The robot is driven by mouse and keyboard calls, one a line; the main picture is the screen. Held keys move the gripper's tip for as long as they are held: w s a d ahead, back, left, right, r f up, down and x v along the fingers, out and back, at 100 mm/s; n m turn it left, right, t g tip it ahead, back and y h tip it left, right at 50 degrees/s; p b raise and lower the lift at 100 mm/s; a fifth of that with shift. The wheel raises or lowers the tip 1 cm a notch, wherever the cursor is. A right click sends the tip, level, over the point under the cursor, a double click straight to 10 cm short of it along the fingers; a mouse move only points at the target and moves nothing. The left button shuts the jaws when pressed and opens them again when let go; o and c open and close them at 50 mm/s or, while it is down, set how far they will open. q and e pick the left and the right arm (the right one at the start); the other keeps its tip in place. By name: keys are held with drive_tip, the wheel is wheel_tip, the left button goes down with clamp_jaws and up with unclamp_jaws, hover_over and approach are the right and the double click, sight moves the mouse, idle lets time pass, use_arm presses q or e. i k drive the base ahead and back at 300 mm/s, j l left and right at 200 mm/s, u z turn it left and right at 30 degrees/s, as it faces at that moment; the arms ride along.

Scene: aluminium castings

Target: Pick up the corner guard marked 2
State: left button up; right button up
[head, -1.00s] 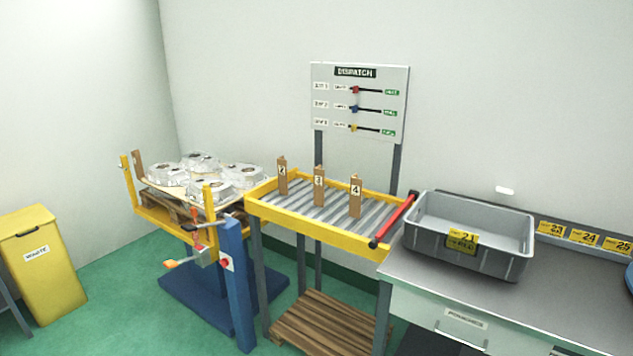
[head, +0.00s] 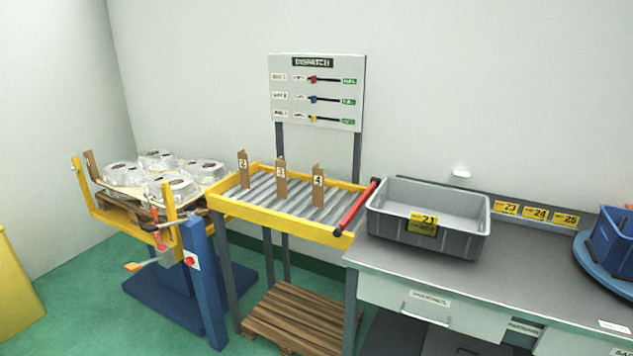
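The corner guard marked 2 (head: 243,172) is a brown upright strip with a white label. It stands on the yellow-framed roller conveyor (head: 285,226), leftmost of three. The guard marked 3 (head: 281,180) stands in the middle and the guard marked 4 (head: 318,188) on the right. A similar brown strip without a visible number (head: 91,166) stands at the far left corner of the pallet stand. Neither of my grippers shows in the head view.
A pallet stand (head: 201,270) with several aluminium castings (head: 173,188) is left of the conveyor. A grey bin (head: 465,240) marked 21 sits on the bench (head: 520,278) at right. A red bar (head: 357,207) lines the conveyor's right end. Green floor is open at lower left.

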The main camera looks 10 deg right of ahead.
sight(243, 157)
drive_tip(key=i+u, duration=0.25)
drive_tip(key=i, duration=0.25)
drive_tip(key=i+u, duration=0.2)
drive_tip(key=i, duration=0.3)
drive_tip(key=i+l+u, duration=0.1)
drive_tip(key=i+u, duration=0.15)
drive_tip(key=i, duration=0.25)
drive_tip(key=i+l+u, duration=0.2)
drive_tip(key=i, duration=0.3)
drive_tip(key=i+l+u, duration=0.25)
drive_tip(key=i, duration=0.2)
